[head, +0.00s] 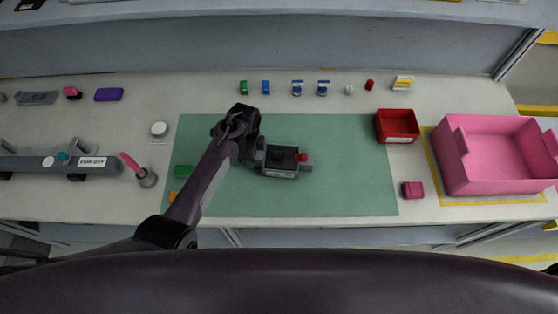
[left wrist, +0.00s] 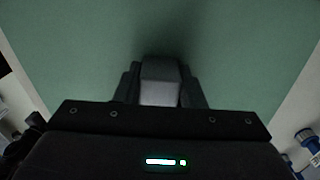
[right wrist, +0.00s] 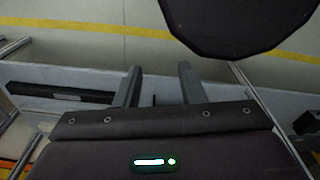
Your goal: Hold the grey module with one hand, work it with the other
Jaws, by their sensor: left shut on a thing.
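The grey module (head: 281,161) is over the green mat (head: 330,195). It has a dark top, a red part at its right end and a white label on its front side. My left gripper (head: 258,156) is shut on the grey piece at the module's left end. In the left wrist view, a light grey block (left wrist: 160,82) sits between the fingers, with the mat behind it. I cannot tell if the module touches the mat. My right gripper (right wrist: 158,85) shows only in the right wrist view. Its fingers are apart with nothing between them, away from the mat.
A red bin (head: 397,126) stands at the mat's right edge, with a big pink bin (head: 495,160) further right. Small coloured parts line the back. The mat's right half is clear.

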